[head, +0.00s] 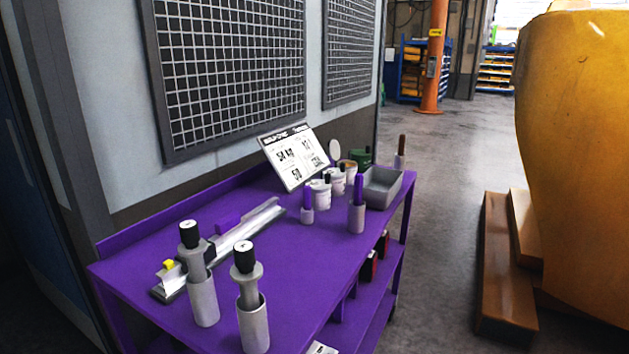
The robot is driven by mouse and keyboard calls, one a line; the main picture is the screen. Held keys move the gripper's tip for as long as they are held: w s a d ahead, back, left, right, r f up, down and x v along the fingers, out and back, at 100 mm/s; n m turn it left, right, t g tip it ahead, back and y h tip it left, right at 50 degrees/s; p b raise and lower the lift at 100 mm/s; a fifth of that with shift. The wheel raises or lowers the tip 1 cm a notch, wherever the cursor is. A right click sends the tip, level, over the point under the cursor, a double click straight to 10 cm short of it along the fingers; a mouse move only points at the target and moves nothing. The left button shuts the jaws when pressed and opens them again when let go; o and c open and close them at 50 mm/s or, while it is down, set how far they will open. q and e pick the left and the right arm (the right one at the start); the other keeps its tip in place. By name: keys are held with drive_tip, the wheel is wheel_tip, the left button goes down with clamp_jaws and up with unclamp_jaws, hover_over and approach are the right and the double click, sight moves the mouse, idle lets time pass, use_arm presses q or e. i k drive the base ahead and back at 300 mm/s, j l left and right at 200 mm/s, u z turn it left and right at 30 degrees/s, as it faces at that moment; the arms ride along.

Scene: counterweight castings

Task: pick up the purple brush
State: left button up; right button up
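Two things with upright purple handles stand on the purple table (140,262). The taller purple brush (358,191) stands in a grey cylindrical holder (356,218) near the grey bin. A shorter purple-handled one (308,190) stands to its left, in a smaller light grey holder (307,215). Their lower ends are hidden, so I cannot tell for certain which is the brush. Neither of my grippers is in view.
Two grey tubes with black-capped tools (203,300) (252,325) stand at the front. A metal rail (225,245) with a purple block lies behind. White pots (321,194), a sign (292,157) and a grey bin (384,188) stand farther back. The table's middle is clear.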

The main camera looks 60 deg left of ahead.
sight(359, 182)
drive_tip(key=i+j+u, duration=0.1)
drive_tip(key=i+u, duration=0.2)
drive_tip(key=i, duration=0.2)
drive_tip(key=i+u, duration=0.25)
drive_tip(key=i, duration=0.25)
drive_tip(key=i+l+u, duration=0.3)
drive_tip(key=i, duration=0.2)
drive_tip(key=i+l+u, duration=0.15)
drive_tip(key=i+u, duration=0.15)
drive_tip(key=i, duration=0.2)
drive_tip(key=i+u, duration=0.2)
drive_tip(key=u, duration=0.25)
drive_tip(key=i+u, duration=0.2)
drive_tip(key=u, duration=0.25)
drive_tip(key=i+u, duration=0.2)
drive_tip(key=u, duration=0.3)
drive_tip(key=i+l+u, duration=0.15)
drive_tip(key=u, duration=0.3)
